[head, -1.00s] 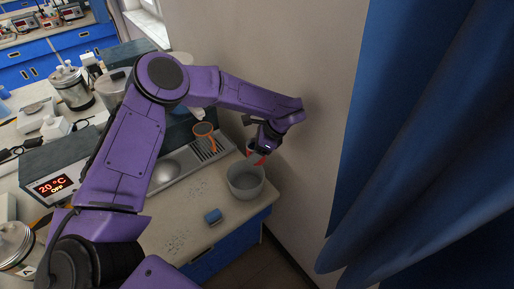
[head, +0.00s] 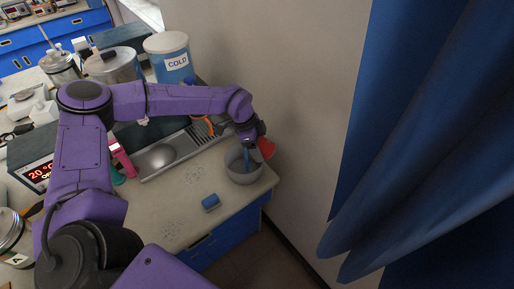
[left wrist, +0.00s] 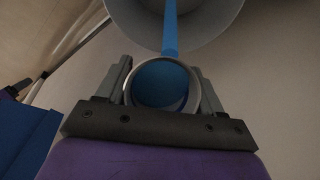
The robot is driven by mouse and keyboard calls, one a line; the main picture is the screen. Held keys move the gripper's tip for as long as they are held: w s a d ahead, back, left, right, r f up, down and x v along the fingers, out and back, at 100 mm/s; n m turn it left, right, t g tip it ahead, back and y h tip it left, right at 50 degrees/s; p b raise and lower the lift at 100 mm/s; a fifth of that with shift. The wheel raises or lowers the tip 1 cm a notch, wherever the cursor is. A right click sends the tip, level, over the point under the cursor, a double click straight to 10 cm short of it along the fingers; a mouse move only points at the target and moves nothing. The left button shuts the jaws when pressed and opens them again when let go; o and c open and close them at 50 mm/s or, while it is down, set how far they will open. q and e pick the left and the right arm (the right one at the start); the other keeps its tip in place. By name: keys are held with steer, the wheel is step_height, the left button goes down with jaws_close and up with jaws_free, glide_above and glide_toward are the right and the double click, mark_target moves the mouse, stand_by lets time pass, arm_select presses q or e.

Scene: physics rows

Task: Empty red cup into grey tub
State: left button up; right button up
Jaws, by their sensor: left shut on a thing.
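My left gripper (head: 253,141) is shut on the cup above the tub's far edge. A blue stream (head: 246,157) runs from the cup down into the tub. In the left wrist view, the cup's round mouth (left wrist: 131,90) sits between the two fingers of my left gripper (left wrist: 160,68). Blue contents show inside it, and the stream (left wrist: 170,28) reaches the tub (left wrist: 215,15). My right gripper is out of view.
The wall and blue curtain (head: 420,130) stand close on the right. The bench front is mostly clear.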

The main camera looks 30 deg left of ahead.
arm_select(q)
steer(key=shift+f+t+h+b, duration=0.3)
steer(key=shift+f+h+b, duration=0.1)
steer(key=shift+h+b, duration=0.6)
steer(key=h+b, duration=0.1)
steer(key=b, duration=0.2)
steer(key=shift+f+t, duration=0.15)
steer(key=shift+t, duration=0.25)
steer(key=h+b, duration=0.1)
steer(key=b, duration=0.2)
steer(key=t+h+b, duration=0.1)
steer(key=b, duration=0.2)
steer(key=shift+a+r+h, duration=0.1)
steer(key=shift+r+h, duration=0.2)
steer(key=shift+h, duration=0.1)
steer(key=h+b, duration=0.1)
steer(key=b, duration=0.2)
steer(key=t+h+b, duration=0.1)
steer(key=b, duration=0.2)
steer(key=shift+s+a+r, duration=0.1)
steer(key=shift+a+r, duration=0.05)
steer(key=shift+r, duration=0.15)
steer(key=h+b, duration=0.1)
steer(key=b, duration=0.2)
steer(key=shift+r+t, duration=0.15)
steer(key=shift+t, duration=0.15)
steer(key=shift+a+r+h+b, duration=0.1)
steer(key=shift+r+h+b, duration=0.2)
steer(key=shift+b, duration=0.3)
